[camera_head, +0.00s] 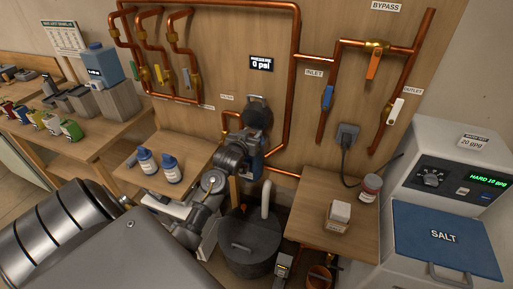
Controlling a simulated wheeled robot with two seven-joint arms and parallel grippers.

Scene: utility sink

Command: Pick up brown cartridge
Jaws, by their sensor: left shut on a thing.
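My left arm comes in from the left and reaches to the wall at the middle of the view. My left gripper (250,148) is shut at a blue-grey housing (250,168) below a dark round fitting (257,112) on the copper piping. My own wrist hides much of that spot, so the exact grip is unclear. I cannot make out a brown cartridge with certainty. My right gripper is not in view.
A dark lidded bin (247,246) is on the floor below the gripper. A jar (369,188) stands on the right table (310,190), beside the salt softener (445,235). Copper pipes with valves surround the reach.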

